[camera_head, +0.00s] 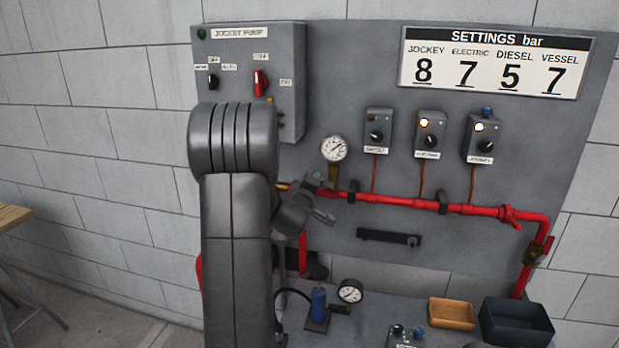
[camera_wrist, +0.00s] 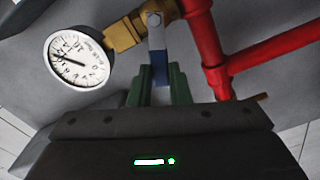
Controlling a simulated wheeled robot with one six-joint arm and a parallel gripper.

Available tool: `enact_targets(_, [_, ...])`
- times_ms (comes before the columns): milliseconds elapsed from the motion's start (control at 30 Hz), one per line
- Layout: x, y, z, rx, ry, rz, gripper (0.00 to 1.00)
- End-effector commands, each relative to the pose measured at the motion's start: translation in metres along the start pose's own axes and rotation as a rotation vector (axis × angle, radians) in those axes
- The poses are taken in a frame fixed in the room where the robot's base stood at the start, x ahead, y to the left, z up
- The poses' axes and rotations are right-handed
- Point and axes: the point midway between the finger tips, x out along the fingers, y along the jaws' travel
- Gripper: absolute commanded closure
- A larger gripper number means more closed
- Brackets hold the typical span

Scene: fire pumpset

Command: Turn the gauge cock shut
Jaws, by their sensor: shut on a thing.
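The gauge cock is a brass valve in the wrist view (camera_wrist: 160,10), between the round white gauge (camera_wrist: 78,58) and the red pipe (camera_wrist: 205,45). Its lever (camera_wrist: 157,42) has a blue grip and points from the brass body toward my gripper. My gripper's green fingers (camera_wrist: 160,80) are shut on the blue grip, one on each side. In the head view, my gripper (camera_head: 318,178) is at the pipe just below the gauge (camera_head: 334,149). My own arm and gripper hide the cock's lever there.
The red pipe (camera_head: 400,199) runs right along the grey panel, with three control boxes above it, one of them (camera_head: 377,130). A black bracket (camera_head: 389,237) is below. The bench holds a blue cylinder (camera_head: 318,303), a second gauge (camera_head: 350,291), an orange tray (camera_head: 451,301) and a dark bin (camera_head: 516,309).

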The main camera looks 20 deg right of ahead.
Motion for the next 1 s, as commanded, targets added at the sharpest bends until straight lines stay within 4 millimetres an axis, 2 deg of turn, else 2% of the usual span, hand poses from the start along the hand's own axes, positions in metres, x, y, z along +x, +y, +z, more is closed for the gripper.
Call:
enact_targets(233, [0.0, -0.01, 0.003, -0.2, 0.001, -0.002, 1.0])
enact_targets(500, [0.0, -0.017, 0.006, -0.344, 0.001, -0.001, 1.0])
enact_targets(1000, [0.0, -0.02, 0.009, -0.413, 0.001, -0.001, 1.0])
